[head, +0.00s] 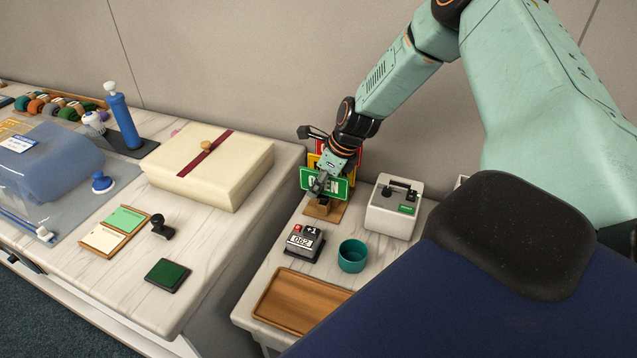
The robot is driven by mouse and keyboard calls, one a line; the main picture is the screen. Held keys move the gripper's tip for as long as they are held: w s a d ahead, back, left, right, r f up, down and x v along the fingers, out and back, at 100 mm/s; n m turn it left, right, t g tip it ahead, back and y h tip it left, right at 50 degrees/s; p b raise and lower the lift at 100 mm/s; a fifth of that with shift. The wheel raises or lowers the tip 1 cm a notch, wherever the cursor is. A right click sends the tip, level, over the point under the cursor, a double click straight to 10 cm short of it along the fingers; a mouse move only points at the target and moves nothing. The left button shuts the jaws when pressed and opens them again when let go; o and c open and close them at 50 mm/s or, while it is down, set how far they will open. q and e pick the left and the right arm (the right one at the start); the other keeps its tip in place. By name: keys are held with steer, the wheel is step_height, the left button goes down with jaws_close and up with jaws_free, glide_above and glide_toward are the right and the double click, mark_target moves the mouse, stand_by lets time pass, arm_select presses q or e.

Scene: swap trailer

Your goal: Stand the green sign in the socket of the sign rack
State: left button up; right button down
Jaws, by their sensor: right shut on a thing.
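The green sign (336,187), with white "OPEN" lettering, is upright at the front of the wooden sign rack (324,210). My right gripper (323,181) reaches down from above and is shut on the green sign, covering part of its lettering. A yellow sign (315,160) and a red sign (322,146) stand behind it, partly hidden by my gripper and arm. The sign's lower edge is close to the rack's wooden base; whether it sits in the socket I cannot tell. My left gripper is not in view.
Near the rack are a tally counter (304,241), a teal cup (352,256), a white box with a handle (391,208) and a wooden tray (298,301). A cream box (209,167) stands on the left counter, across a gap. My dark blue body covers the lower right.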

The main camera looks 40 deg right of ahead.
steer(key=shift+f+b, duration=0.3)
steer(key=shift+f, duration=0.55)
stand_by(0.9)
steer(key=c, duration=1)
jaws_free()
steer(key=shift+o, duration=0.4)
steer(key=o, duration=0.5)
steer(key=shift+w+r, duration=0.1)
steer(key=shift+d+r+p, duration=0.2)
steer(key=shift+r+p, duration=0.6)
steer(key=shift+p, duration=0.2)
steer(key=shift+a+p+v, duration=0.15)
steer(key=shift+p+v, duration=1.65)
steer(key=shift+p, duration=0.5)
steer(key=shift+a+p+v, duration=0.2)
steer(key=shift+p+v, duration=1.6)
steer(key=shift+p, duration=0.45)
